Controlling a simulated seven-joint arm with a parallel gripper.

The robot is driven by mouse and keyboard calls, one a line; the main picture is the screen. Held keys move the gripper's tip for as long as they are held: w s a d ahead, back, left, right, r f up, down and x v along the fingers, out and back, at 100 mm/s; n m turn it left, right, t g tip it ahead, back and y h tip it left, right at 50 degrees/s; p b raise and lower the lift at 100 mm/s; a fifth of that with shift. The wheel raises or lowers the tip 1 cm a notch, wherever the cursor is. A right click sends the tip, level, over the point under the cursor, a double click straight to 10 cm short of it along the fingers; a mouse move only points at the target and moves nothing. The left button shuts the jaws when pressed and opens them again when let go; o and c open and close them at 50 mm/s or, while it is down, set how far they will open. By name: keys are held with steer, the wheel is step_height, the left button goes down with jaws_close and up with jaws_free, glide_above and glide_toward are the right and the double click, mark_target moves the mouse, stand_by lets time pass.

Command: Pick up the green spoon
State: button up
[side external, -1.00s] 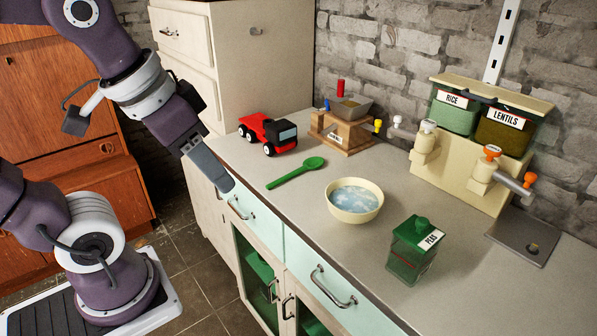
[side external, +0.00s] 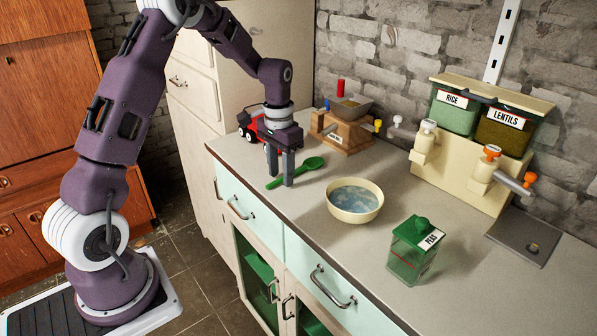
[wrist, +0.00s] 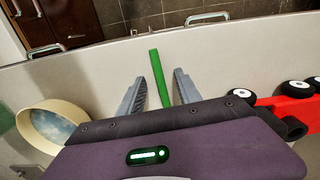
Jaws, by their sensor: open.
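The green spoon (side external: 313,163) lies on the grey counter near its front edge. Its bowl end shows to the right of my gripper in the side view, and its handle end shows just left of the fingers. My gripper (side external: 280,181) is open and points down over the spoon. In the wrist view the spoon's handle (wrist: 159,77) runs between the two fingers of my gripper (wrist: 157,88), with a gap on each side. The spoon's bowl is hidden behind the gripper body there. I cannot tell whether the fingertips touch the counter.
A red toy truck (side external: 260,129) stands close behind my gripper. A wooden scale-like toy (side external: 342,135) is behind the spoon. A cream bowl (side external: 355,215) is to the right, and a green peas jar (side external: 413,252) is farther right. The counter's front edge is near.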

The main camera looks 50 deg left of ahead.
steer(key=shift+f, duration=0.3)
jaws_close()
